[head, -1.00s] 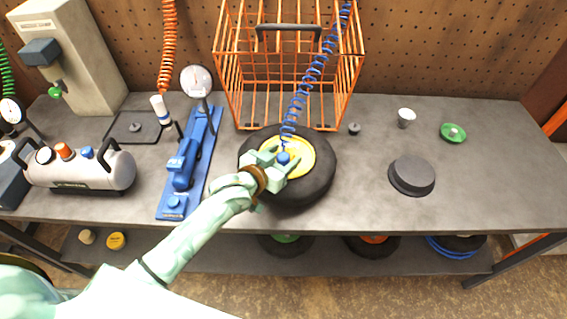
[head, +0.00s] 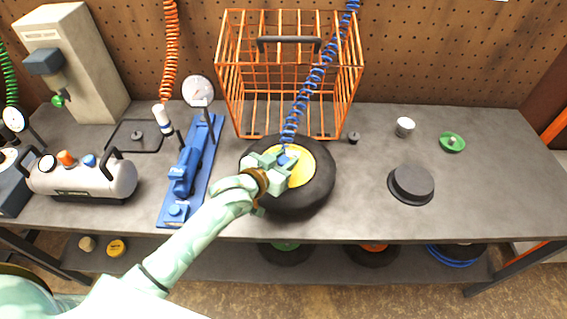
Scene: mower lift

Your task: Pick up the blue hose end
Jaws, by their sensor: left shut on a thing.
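The blue coiled hose (head: 308,85) hangs from the top of the view, in front of the orange cage, down to the wheel. Its blue end (head: 287,160) is between the fingers of my left gripper (head: 284,167), which is shut on it. The gripper is over the yellow hub (head: 302,167) of the black wheel (head: 310,197), which lies flat on the bench. The fingers partly hide the hose end, and I cannot tell whether it touches the hub. My right gripper is not in view.
The orange wire cage (head: 228,85) stands behind the wheel. A blue pump with a gauge (head: 185,170) and a grey tank (head: 100,178) are to the left. A black round cap (head: 411,183), a white cup (head: 404,127) and a green dish (head: 452,142) lie right.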

